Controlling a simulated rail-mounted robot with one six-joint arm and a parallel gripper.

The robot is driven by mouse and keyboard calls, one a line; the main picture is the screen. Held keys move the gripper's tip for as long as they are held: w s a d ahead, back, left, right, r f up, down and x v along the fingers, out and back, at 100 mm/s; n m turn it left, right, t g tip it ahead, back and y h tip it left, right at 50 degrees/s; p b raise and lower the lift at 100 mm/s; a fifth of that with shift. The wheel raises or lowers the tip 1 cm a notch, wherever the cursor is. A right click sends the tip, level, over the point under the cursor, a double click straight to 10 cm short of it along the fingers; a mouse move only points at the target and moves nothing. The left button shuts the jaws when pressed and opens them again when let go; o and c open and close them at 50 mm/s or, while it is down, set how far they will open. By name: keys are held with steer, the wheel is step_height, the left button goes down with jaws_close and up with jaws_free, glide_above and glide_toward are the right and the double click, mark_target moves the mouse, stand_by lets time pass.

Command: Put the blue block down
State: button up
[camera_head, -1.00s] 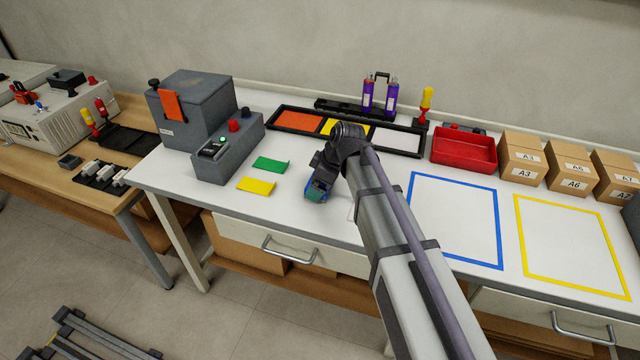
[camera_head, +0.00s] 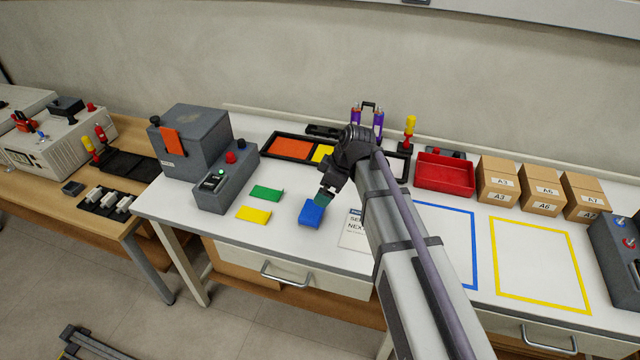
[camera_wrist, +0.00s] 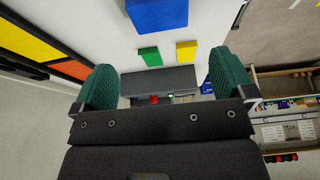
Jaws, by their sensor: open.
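The blue block (camera_head: 311,214) rests on the white table, to the right of the yellow and green pieces. In the wrist view the blue block (camera_wrist: 157,14) shows at the top edge, partly cut off, beyond the open fingers. My gripper (camera_head: 325,197) is just above and behind the block in the head view. Its two green fingers (camera_wrist: 168,88) are spread wide with nothing between them. Whether a fingertip still touches the block cannot be told.
A green piece (camera_head: 266,193) and a yellow piece (camera_head: 253,215) lie left of the block. A grey machine (camera_head: 226,181) stands further left. A printed sheet (camera_head: 353,229) lies right, partly behind my arm. Blue (camera_head: 474,262) and yellow (camera_head: 543,309) outlines mark the right side.

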steer(key=s+d+f+m+g+h, duration=0.1)
steer(key=s+d+m+h, duration=0.3)
steer(key=s+d+m, duration=1)
steer(key=s, duration=0.3)
steer(key=shift+s+d+f, duration=0.15)
steer(key=shift+s+d, duration=0.05)
steer(key=shift+s, duration=0.05)
step_height(320, 180, up, 6)
steer(key=p, duration=0.5)
steer(key=shift+f, duration=0.15)
